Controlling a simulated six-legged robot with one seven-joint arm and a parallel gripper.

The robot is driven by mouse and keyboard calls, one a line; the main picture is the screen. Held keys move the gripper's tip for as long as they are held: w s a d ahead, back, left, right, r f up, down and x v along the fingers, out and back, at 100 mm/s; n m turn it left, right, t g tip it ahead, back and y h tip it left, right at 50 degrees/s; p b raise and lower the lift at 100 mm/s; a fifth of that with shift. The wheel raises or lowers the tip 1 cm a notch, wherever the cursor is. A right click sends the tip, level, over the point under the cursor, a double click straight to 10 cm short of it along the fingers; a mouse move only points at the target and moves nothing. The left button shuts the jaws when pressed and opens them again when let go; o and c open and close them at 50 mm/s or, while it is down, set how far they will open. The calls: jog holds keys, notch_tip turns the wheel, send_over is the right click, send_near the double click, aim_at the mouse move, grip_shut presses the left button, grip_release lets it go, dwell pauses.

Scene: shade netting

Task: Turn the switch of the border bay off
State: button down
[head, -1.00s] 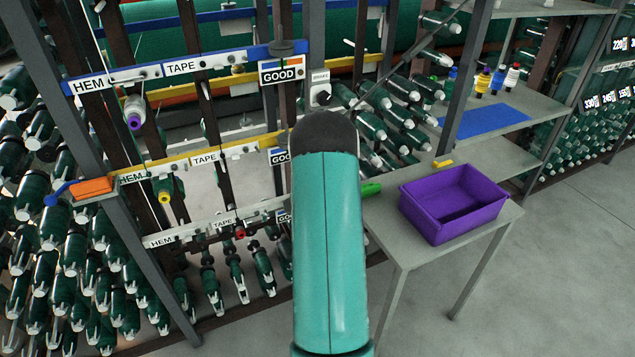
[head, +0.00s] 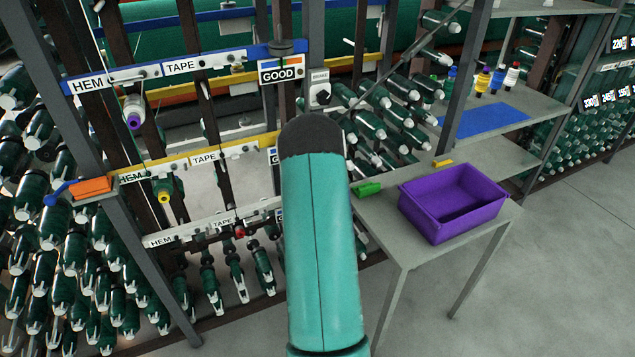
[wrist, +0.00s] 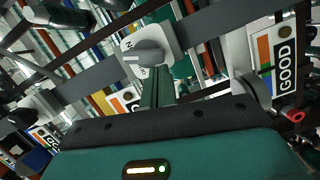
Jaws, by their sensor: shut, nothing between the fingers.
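A switch, a pale plate with a dark rotary knob (head: 322,97), is fixed to a post right of the blue rail's GOOD sign. In the wrist view the grey knob (wrist: 147,54) is close, with a pale mark toward the left of the picture; I cannot tell whether that means on or off. My gripper (wrist: 157,78) shows there as dark green fingers, shut and empty, just below the knob and overlapping the plate's lower edge. I cannot tell whether they touch. In the head view my arm hides the gripper.
GOOD sign (head: 280,72) and rails labelled HEM and TAPE crowd the left. Green bobbins (head: 395,125) sit right of the switch. A purple bin (head: 452,203), a green block (head: 368,189) and a yellow block (head: 443,163) are on the table. The floor at right is clear.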

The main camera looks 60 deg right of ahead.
jog(key=shift+s+d+f+n+t+h, duration=0.1)
jog(key=shift+f+n+t, duration=0.15)
jog(key=shift+n, duration=0.6)
jog(key=shift+d+f+n+t+h, duration=0.1)
jog(key=shift+f+n+t, duration=0.1)
jog(key=shift+n, duration=0.7)
jog(key=shift+s+d+f+n+t+h, duration=0.15)
jog(key=shift+f+n, duration=0.1)
jog(key=shift+n, duration=0.6)
jog(key=shift+s+d+f+n+t, duration=0.15)
jog(key=shift+n+t, duration=0.1)
jog(key=shift+n, duration=0.7)
jog(key=shift+d+f+n+t, duration=0.1)
jog(key=shift+d+n+t, duration=0.1)
jog(key=shift+n, duration=0.7)
jog(key=shift+s+d+f+n+t, duration=0.1)
jog(key=shift+n+t, duration=0.15)
jog(key=shift+n, duration=0.7)
